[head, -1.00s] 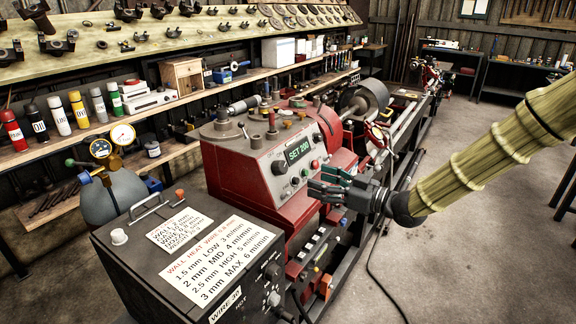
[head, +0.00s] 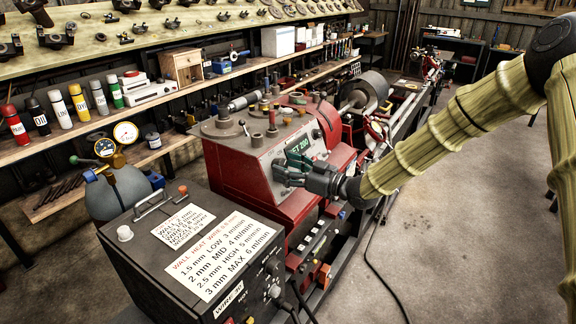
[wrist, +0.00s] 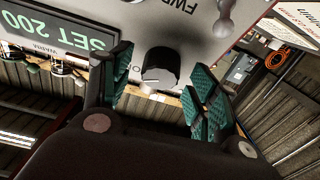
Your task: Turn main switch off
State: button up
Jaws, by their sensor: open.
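The red lathe's grey control panel (head: 266,162) carries a green "SET 200" display (wrist: 55,38), partly hidden by my gripper in the head view. A round dark knob with a pale front edge (wrist: 158,72) sits on the panel in the wrist view; it may be the main switch, but its label is mostly hidden. My gripper (head: 284,169) is in front of the panel with its fingers apart. In the wrist view my gripper (wrist: 158,85) has its green-padded fingers on either side of the knob, with visible gaps. Contact with the panel cannot be told.
A grey lever knob (wrist: 226,14) stands beside "FWD" lettering. A black wire-heat box (head: 200,262) with a printed sheet is at the front. A gas cylinder (head: 118,190) with gauges is at left. The floor (head: 430,230) at right is mostly clear, with a cable.

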jog(key=shift+c, duration=0.4)
jog(key=c, duration=0.9)
jog(key=shift+c, duration=0.2)
